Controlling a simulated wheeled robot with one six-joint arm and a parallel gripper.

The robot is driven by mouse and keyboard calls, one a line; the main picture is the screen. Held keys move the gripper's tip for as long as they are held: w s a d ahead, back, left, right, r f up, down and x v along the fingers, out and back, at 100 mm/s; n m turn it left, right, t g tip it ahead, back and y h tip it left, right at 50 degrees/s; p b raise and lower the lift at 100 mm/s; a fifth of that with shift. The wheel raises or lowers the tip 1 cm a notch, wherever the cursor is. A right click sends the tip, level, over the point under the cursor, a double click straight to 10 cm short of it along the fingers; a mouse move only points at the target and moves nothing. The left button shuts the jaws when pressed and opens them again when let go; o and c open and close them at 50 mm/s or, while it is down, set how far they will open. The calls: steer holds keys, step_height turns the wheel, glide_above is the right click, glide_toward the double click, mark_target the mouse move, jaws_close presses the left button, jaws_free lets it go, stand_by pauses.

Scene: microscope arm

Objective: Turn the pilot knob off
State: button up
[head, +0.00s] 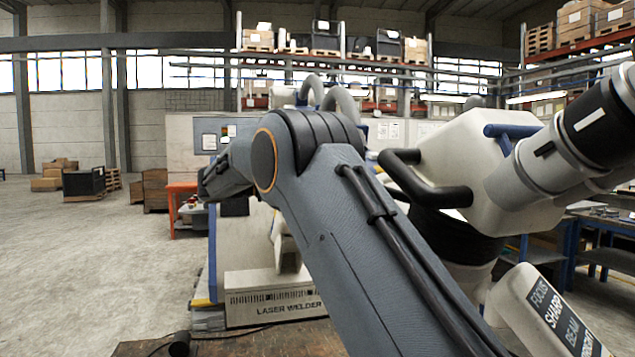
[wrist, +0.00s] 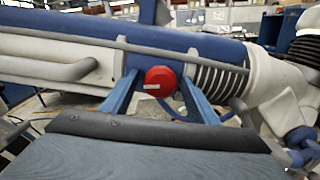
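The pilot knob (wrist: 159,81) is a round red knob with a white pointer mark, on the side of a blue and white arm housing (wrist: 190,47). In the wrist view its mark lies nearly horizontal, toward the left. My gripper (wrist: 160,84) is open, with one blue finger to the left and one to the right of the knob. A small gap shows on each side; I cannot tell how deep the fingers reach. In the head view my own arm crosses the middle, and neither the knob nor the gripper can be made out.
A ribbed dark bellows (wrist: 220,75) adjoins the housing on the right. A grey handle rail (wrist: 50,70) runs along the left. In the head view a white machine head with a black handle (head: 425,180) stands close on the right; a base marked laser welder (head: 272,298) stands behind my arm. Open floor lies left.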

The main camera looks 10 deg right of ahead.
steer(key=c, duration=0.9)
steer(key=shift+m, duration=0.4)
steer(key=m+b, duration=0.2)
steer(key=m, duration=0.1)
steer(key=shift+w+f+m+b, duration=0.1)
steer(key=shift+m+b, duration=0.2)
steer(key=shift+b, duration=0.05)
steer(key=m+b, duration=0.3)
steer(key=m, duration=0.1)
steer(key=shift+m, duration=0.3)
steer(key=m+b, duration=0.3)
steer(key=m, duration=0.1)
steer(key=shift+w+b, duration=0.1)
steer(key=shift+b, duration=0.3)
steer(key=shift+r+m+b, duration=0.15)
steer(key=shift+m+b, duration=0.65)
steer(key=shift+m, duration=0.25)
steer(key=shift+r+m+b, duration=0.1)
steer(key=shift+m+b, duration=0.7)
steer(key=shift+m, duration=0.25)
